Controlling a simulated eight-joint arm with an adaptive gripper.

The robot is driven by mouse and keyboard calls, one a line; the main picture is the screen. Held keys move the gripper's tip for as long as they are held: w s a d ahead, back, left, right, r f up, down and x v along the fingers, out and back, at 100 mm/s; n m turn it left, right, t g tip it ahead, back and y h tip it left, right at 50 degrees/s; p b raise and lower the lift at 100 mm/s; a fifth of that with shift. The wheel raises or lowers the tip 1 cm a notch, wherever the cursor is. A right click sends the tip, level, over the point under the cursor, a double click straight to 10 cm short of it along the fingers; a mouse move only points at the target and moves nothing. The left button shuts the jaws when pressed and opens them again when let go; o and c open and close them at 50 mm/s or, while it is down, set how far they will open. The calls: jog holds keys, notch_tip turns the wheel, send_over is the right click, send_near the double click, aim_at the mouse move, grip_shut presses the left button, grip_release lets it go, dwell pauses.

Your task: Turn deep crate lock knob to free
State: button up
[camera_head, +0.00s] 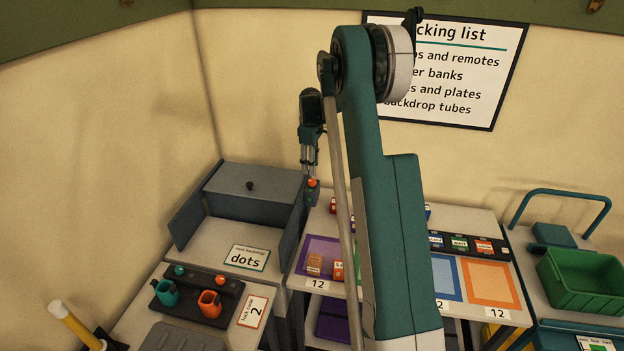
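A grey open-fronted box (192,205) with raised side panels stands left of centre, with a small dark knob (250,186) on its sloping back panel. I cannot tell whether this box is the deep crate or this knob its lock. My gripper (312,177) points down by the box's right side panel. A small orange round piece (313,183) shows at its fingertips. I cannot tell whether the fingers hold it, touch it or are just in front of it. The finger gap is too small to judge. A green crate (582,283) stands far right; no lock knob is visible on it.
A dark rack (240,290) with teal and orange cups is at the front left, near a yellow-handled item (76,325). The centre table (480,220) carries coloured mats and small boxes. My arm hides part of it. A trolley handle (560,193) rises at right.

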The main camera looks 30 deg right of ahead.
aim_at(312, 181)
jog(key=shift+f, duration=0.1)
jog(key=shift+w+d+f+p, duration=0.1)
jog(key=shift+f+p, duration=0.25)
jog(key=shift+f, duration=3.45)
jog(key=c, duration=0.9)
